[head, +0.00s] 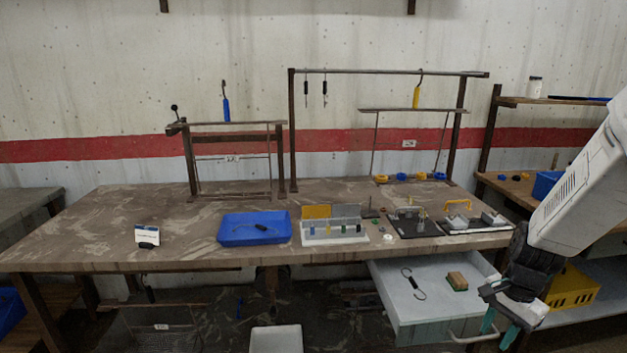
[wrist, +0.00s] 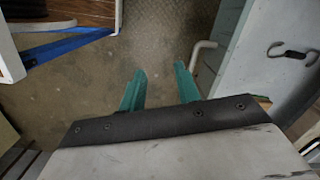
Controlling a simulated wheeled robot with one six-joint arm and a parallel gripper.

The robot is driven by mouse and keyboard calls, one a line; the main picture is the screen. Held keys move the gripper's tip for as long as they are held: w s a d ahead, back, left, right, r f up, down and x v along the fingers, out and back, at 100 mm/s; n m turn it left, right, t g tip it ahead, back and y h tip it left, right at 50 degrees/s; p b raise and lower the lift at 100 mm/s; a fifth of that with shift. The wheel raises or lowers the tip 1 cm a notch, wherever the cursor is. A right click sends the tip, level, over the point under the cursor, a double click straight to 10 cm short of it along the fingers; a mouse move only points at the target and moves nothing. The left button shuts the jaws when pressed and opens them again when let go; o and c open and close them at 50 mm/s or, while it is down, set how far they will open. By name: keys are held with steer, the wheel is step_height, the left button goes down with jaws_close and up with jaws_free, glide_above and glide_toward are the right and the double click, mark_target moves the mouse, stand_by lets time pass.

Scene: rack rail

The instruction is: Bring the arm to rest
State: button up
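My gripper (head: 495,335) hangs low at the right in the head view, beside the open drawer (head: 395,310) and its handle. In the wrist view my gripper (wrist: 160,85) points down toward the floor. Its two teal fingers are apart with only bare floor between them, so it is open and empty. The white drawer handle (wrist: 203,58) is just right of the fingers in the wrist view, apart from them. My white arm reaches in from the right of the head view.
The open drawer holds a black S-hook (head: 413,284) and a brown block (head: 457,281). A yellow crate (head: 573,292) stands on the shelf behind my gripper. The workbench (head: 110,205) carries a blue tray (head: 228,240) and racks. The floor (wrist: 165,30) below the gripper is clear.

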steer(key=s+a+r+n, duration=0.6)
steer(key=s+a+r, duration=0.1)
steer(key=s+r, duration=0.2)
steer(key=s+a+r+n+t+h, duration=0.1)
steer(key=s+a+r+n, duration=0.6)
steer(key=s+r, duration=0.2)
step_height(320, 180, up, 2)
steer(key=shift+s+a+r, duration=0.15)
steer(key=shift+a, duration=0.25)
